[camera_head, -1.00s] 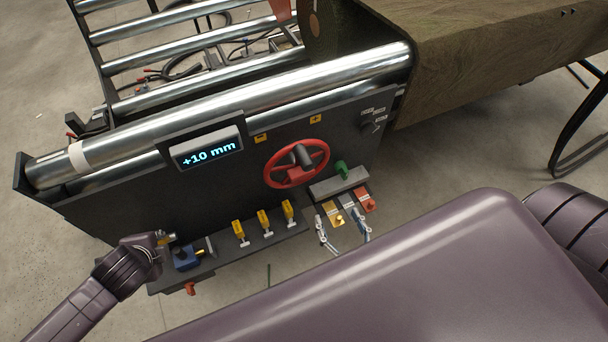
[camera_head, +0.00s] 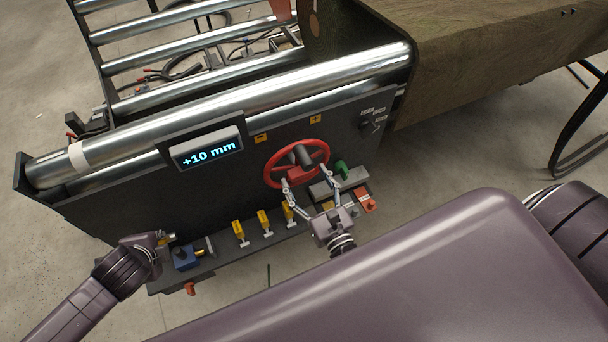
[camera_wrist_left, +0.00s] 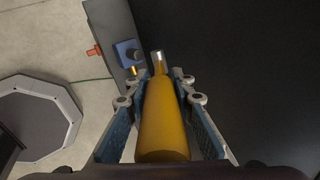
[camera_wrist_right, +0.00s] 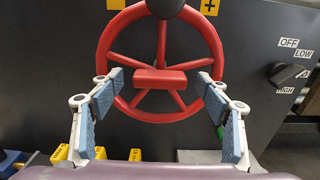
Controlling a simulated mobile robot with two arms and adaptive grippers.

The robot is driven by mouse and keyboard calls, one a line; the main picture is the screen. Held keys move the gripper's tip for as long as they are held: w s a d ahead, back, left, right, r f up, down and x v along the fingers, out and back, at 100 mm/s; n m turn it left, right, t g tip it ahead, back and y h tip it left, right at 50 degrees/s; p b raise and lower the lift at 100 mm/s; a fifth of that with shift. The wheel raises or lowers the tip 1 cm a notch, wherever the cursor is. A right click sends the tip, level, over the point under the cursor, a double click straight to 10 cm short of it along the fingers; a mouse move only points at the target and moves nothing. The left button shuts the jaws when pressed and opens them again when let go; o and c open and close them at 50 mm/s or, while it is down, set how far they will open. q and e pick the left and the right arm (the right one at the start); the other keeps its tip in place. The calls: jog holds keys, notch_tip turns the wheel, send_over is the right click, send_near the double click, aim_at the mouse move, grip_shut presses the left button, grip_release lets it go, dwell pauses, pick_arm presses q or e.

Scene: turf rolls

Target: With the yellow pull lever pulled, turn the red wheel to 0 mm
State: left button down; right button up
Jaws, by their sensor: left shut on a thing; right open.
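The red wheel (camera_head: 297,163) is on the dark front panel, with a dark knob at its upper part and a red block at its hub. The display (camera_head: 208,151) reads +10 mm. My right gripper (camera_head: 310,182) is open, its fingers spread at the lower rim of the wheel; in the right wrist view (camera_wrist_right: 162,88) the fingers flank the wheel left and right, holding nothing. My left gripper (camera_head: 165,239) is shut on the yellow pull lever, whose yellow handle (camera_wrist_left: 165,125) lies between the blue finger pads in the left wrist view.
A dark selector (camera_wrist_right: 288,74) marked OFF, LOW and HIGH is right of the wheel. A shiny roller (camera_head: 240,101) runs above.

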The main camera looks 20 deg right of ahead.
jog(key=shift+w, duration=0.6)
jog(key=c, duration=1.7)
jog(key=shift+n, duration=0.3)
